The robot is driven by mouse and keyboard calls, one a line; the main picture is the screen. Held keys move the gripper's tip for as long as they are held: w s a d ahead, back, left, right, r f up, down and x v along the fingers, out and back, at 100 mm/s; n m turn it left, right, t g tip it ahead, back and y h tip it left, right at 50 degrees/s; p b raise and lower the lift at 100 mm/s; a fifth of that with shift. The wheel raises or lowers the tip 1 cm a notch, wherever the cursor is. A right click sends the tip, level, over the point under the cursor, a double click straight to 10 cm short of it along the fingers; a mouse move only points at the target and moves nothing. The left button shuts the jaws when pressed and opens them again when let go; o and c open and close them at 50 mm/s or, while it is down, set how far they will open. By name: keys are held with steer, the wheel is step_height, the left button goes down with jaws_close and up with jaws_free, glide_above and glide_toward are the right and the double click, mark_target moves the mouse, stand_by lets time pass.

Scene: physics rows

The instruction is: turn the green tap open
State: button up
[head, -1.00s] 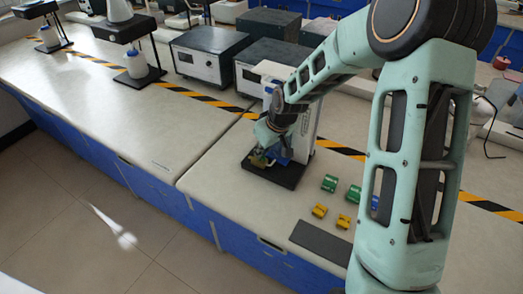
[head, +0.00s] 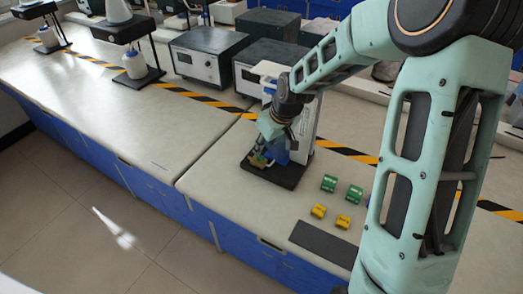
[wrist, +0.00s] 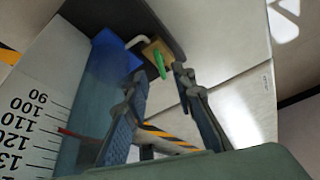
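The green tap (wrist: 160,66) is a small green lever on a tan block (wrist: 153,47), with a pale bent pipe beside it, in the upper middle of the wrist view. My gripper (wrist: 159,73) is open, with its two dark fingers apart. The lever shows between and just past the fingertips; contact cannot be told. In the head view my gripper (head: 264,149) is low over the black base (head: 286,177) of the white stand and largely hides the tap. A blue part (wrist: 112,54) is left of the tap in the wrist view.
A white panel with a black number scale (wrist: 35,120) stands close on the left in the wrist view. Green blocks (head: 329,183) and yellow blocks (head: 318,211) lie right of the stand, behind a dark mat (head: 322,243). The bench at left (head: 130,120) is mostly clear.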

steer(key=v, duration=0.8)
